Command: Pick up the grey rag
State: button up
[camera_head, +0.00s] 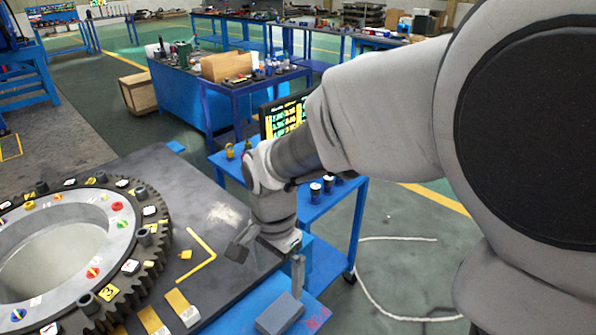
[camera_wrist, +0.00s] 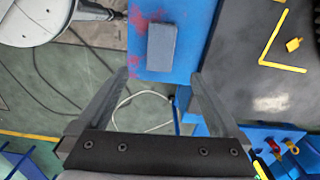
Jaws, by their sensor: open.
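The grey rag (camera_head: 280,314) looks like a small flat grey block and lies on a blue surface at the bottom of the head view. In the wrist view the rag (camera_wrist: 161,46) lies on the blue, red-stained surface, just beyond the fingertips and between their lines. My gripper (camera_head: 268,268) is open and empty, above and slightly behind the rag in the head view. In the wrist view my gripper (camera_wrist: 160,76) has its two fingers spread wider than the rag. No contact with the rag shows.
A dark table (camera_head: 222,190) carries a large toothed ring (camera_head: 160,225) at the left. A yellow angle mark (camera_head: 205,262) and small yellow-and-grey blocks lie on it. A blue cart (camera_head: 352,215) with a screen and small containers stands behind my gripper. A white cable (camera_head: 375,295) lies on the floor.

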aim_at(280, 312)
notch_tip(280, 312, down, 13)
jog(key=shift+a+f+b, duration=0.1)
jog(key=shift+b, duration=0.95)
jog(key=c, duration=1.4)
